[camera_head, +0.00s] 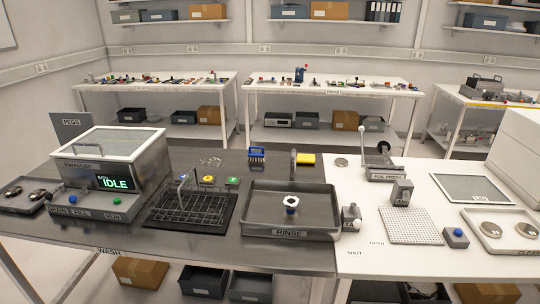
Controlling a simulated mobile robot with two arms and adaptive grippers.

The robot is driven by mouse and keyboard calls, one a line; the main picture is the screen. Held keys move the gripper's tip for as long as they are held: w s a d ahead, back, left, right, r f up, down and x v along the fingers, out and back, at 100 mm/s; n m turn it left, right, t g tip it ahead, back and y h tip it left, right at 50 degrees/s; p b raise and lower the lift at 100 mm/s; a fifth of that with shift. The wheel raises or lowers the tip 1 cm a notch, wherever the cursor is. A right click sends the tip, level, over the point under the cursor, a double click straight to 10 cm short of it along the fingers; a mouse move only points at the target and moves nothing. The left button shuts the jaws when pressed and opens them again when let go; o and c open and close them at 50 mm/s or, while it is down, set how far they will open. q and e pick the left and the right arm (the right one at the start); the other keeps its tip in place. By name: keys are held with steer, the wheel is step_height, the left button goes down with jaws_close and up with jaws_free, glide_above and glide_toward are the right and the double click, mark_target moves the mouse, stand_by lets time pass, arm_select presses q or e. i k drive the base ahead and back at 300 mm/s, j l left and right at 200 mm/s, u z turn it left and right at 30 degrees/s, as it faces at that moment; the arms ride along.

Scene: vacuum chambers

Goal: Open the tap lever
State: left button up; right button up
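The tap lever (357,225) is a short lever with a white knob on a small grey block (350,213), at the right side of the rinse basin. The knob is at the block's front and points roughly toward the printed word SHUT (354,253); the word OPEN (377,243) is to its right. The thin grey tap spout (293,165) stands at the back of the rinse basin (290,234). I cannot make out any water. A small white, dark-centred part (291,202) stands in the basin. Neither of my grippers is in view.
Left of the basin are a wire rack (190,208) and the wash machine (112,165) showing IDLE. On the white bench right of the lever are a perforated plate (411,226), a foil press (386,172) with a raised handle, and a blue-button box (455,237).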

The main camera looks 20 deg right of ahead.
mark_target(357, 224)
steer(key=z, duration=1.4)
